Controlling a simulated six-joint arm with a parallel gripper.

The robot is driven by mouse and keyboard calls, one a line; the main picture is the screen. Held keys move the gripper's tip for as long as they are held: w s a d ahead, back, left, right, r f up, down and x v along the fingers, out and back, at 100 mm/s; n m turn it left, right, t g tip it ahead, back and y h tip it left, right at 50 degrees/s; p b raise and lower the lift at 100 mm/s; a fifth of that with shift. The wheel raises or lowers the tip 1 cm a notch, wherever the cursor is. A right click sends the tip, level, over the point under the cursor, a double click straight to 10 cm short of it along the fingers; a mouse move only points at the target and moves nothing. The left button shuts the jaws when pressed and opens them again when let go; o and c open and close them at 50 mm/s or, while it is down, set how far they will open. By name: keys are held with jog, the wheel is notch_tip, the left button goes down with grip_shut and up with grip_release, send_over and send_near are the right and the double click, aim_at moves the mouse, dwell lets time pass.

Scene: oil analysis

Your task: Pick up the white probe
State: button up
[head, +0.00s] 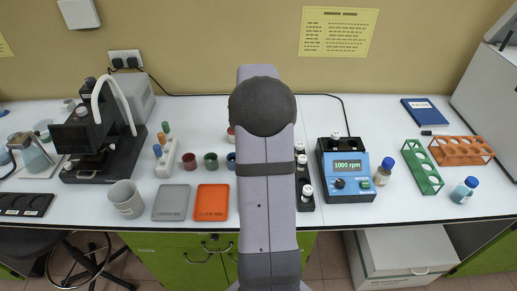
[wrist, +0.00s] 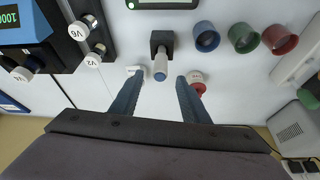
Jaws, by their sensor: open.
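In the wrist view a small upright piece with a pale body and a blue-grey end (wrist: 160,67) stands in a black square holder (wrist: 162,43). It looks like the white probe, though I cannot be certain. A small white piece (wrist: 134,70) lies beside it, near the left fingertip. My gripper (wrist: 159,80) is open and empty, with its two dark fingers on either side of the pale piece in the picture. I cannot tell whether they touch anything. In the head view my own arm hides this spot and my gripper.
A white container with a red base (wrist: 195,79) is close to the right finger. Blue (wrist: 206,36), green (wrist: 242,37) and red (wrist: 280,38) cups stand to the right. A black vial rack (wrist: 70,45) is left. An orange tray (head: 211,202) and blue meter (head: 346,170) flank my arm.

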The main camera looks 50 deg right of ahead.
jog(key=shift+p+x, duration=1.4)
jog(key=shift+x, duration=1.2)
jog(key=shift+s+a, duration=0.1)
grip_shut()
